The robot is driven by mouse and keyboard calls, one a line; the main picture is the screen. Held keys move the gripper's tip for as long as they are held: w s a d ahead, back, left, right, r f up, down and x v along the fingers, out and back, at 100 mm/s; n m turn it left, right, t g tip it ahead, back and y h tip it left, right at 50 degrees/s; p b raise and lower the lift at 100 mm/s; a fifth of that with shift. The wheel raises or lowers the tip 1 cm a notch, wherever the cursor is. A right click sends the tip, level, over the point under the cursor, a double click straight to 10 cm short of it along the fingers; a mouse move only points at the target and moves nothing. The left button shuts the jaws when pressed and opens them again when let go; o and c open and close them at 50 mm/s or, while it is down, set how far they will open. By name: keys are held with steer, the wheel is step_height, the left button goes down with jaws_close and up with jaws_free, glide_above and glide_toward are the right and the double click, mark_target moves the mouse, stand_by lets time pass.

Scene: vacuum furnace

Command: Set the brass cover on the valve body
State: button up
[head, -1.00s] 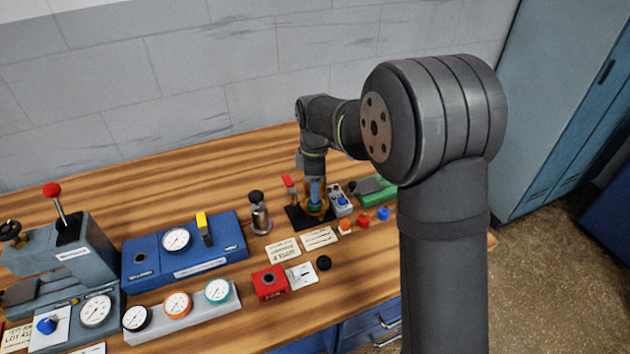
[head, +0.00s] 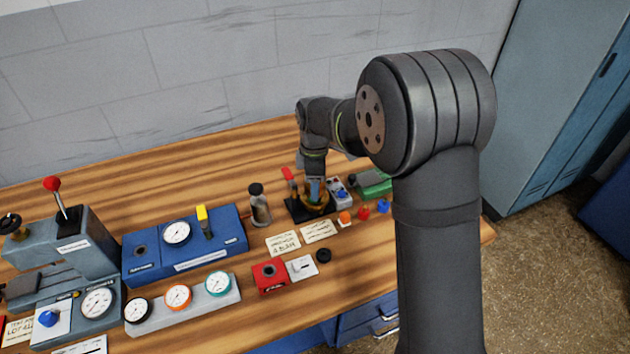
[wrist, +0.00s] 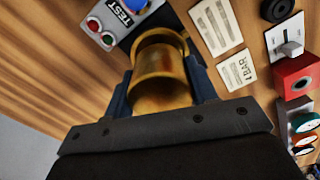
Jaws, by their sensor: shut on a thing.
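My gripper (head: 315,190) points down over the black base (head: 293,209) near the back of the bench. Its two blue fingers are shut on the brass cover, a ringed brass cylinder (wrist: 160,75) in the wrist view. In the head view the brass (head: 312,203) is small and sits low at the black base. I take this base to be part of the valve body, but the cover and fingers hide most of it. I cannot tell whether the cover touches the body or is fully seated.
A red lever (head: 288,174) stands just left of my gripper. A steel cylinder with a black knob (head: 260,208) stands further left. A grey button box (head: 341,192) and a green unit (head: 374,184) are close on the right. Paper cards (head: 283,244) lie in front.

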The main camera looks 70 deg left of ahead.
steer(key=shift+f, duration=0.4)
steer(key=shift+f, duration=0.7)
stand_by(0.3)
steer(key=o, duration=1.6)
steer(key=shift+r, duration=3.7)
